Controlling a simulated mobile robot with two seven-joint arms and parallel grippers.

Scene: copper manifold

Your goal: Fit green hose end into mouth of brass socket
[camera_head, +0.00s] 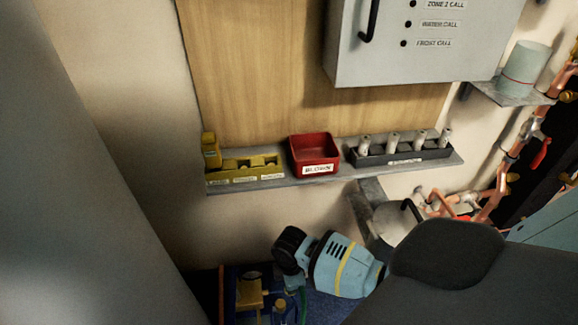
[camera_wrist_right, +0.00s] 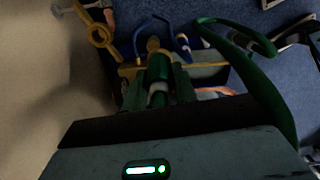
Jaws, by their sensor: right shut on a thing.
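In the right wrist view my right gripper (camera_wrist_right: 159,88) is shut on the green hose (camera_wrist_right: 262,72), holding it near its end. The held green end, with a pale band, points away from me between the fingers. A small brass piece, likely the brass socket (camera_wrist_right: 153,45), sits directly beyond the hose tip and in line with it. I cannot tell whether the tip is inside the mouth or only against it. In the head view the green hose (camera_head: 303,304) shows only as a small strip near the bottom, beside my wrist. My left gripper is not in view.
A yellow ring-shaped part (camera_wrist_right: 101,36) and a blue hose (camera_wrist_right: 140,35) lie close to the socket. In the head view, a shelf (camera_head: 340,178) above carries a red bin (camera_head: 314,153), a yellow holder (camera_head: 245,170) and a dark rack (camera_head: 400,153). A grey panel (camera_head: 420,60) hangs higher.

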